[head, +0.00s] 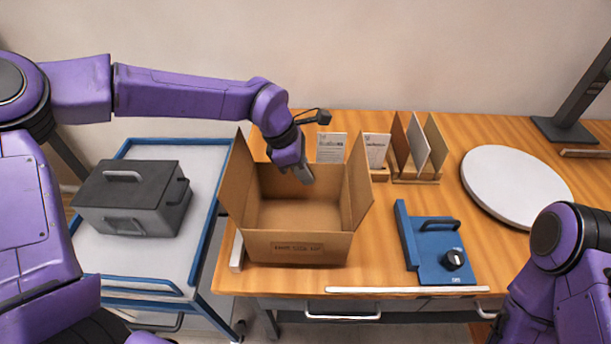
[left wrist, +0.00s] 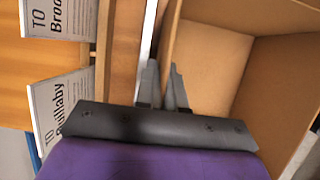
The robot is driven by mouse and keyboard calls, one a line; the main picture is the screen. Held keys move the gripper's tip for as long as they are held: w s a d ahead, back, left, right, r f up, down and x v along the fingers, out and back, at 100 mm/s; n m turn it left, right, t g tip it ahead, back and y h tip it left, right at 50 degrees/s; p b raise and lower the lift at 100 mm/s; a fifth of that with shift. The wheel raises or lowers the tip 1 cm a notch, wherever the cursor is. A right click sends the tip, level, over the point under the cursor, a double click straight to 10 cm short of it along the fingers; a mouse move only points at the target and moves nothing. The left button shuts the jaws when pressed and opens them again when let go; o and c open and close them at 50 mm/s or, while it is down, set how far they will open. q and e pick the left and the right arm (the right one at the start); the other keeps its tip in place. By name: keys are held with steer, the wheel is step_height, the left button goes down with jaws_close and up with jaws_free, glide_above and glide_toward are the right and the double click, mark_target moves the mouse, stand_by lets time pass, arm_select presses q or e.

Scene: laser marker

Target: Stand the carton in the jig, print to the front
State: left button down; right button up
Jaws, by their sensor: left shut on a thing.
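The open brown carton (head: 297,248) stands upright on the wooden table, with a small line of dark print on the face toward me. Its flaps are spread. My left gripper (head: 306,175) reaches in from above at the carton's back edge. In the left wrist view its fingers (left wrist: 164,85) are shut on the carton's back wall (left wrist: 170,35). A pale bar (head: 237,251) runs beside the carton's lower left side; it may be part of the jig, but the carton hides most of that area. My right gripper is out of view.
Two printed cards (head: 376,149) and a wooden rack (head: 415,177) with upright boards stand behind. A blue unit (head: 440,250) with handle and knob is right of the carton. A white round disc (head: 515,186) lies further right. A grey toolbox (head: 133,200) sits on the left cart.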

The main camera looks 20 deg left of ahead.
arm_select(q)
steer(key=shift+s+f, duration=0.15)
steer(key=shift+f, duration=0.45)
steer(key=shift+s+f, duration=0.15)
steer(key=shift+f, duration=0.4)
steer(key=shift+w+f, duration=0.25)
steer(key=c, duration=1.7)
jaws_free()
steer(key=shift+s+d+f, duration=0.1)
steer(key=o, duration=0.5)
steer(key=shift+c, duration=0.2)
steer(key=shift+r, duration=0.3)
steer(key=b+v, duration=0.1)
steer(key=v, duration=1.1)
steer(key=shift+f, duration=0.1)
